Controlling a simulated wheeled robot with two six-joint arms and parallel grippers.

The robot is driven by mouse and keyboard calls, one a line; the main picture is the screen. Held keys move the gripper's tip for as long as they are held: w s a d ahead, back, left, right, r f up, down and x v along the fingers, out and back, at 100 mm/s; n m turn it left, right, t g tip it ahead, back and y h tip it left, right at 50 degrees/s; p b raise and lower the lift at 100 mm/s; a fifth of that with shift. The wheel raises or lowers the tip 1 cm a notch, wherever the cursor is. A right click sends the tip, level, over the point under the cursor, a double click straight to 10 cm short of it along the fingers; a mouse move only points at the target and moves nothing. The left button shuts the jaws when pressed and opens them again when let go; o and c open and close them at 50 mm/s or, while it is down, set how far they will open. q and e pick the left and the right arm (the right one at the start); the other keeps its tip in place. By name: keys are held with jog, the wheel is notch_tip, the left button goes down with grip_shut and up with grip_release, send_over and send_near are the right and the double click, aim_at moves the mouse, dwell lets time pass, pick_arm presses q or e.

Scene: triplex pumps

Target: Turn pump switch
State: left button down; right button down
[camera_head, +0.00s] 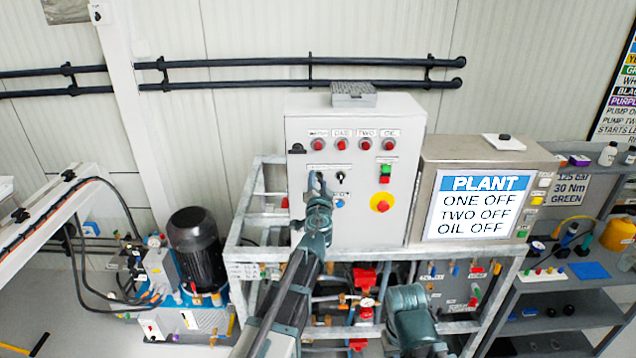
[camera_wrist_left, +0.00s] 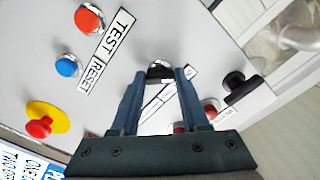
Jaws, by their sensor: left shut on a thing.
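The grey control cabinet (camera_head: 350,220) stands upright on a metal frame, with a row of red lamps (camera_head: 341,145) near its top. My left gripper (camera_head: 316,180) is at the left part of the panel, below the lamps. In the left wrist view its two fingers (camera_wrist_left: 158,76) are shut on a black pump switch (camera_wrist_left: 159,70), one fingertip on each side. The gripper mostly hides this switch in the head view. A second black selector knob (camera_head: 348,175) is just right of it.
A yellow-backed red stop button (camera_head: 382,203) and green and red buttons (camera_head: 385,173) are to the right. The PLANT screen (camera_head: 480,203) reads ONE OFF, TWO OFF, OIL OFF. A black handle (camera_head: 297,149) juts from the cabinet's left edge. Pipework (camera_head: 365,300) fills the frame below.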

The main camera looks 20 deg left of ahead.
pick_arm(q)
jog(key=shift+m, duration=0.3)
jog(key=m, duration=0.3)
jog(key=shift+m, duration=0.4)
jog(key=m, duration=0.4)
jog(key=shift+m, duration=0.3)
jog(key=m, duration=0.4)
jog(key=shift+m, duration=2.3)
jog(key=shift+c, duration=2)
grip_release()
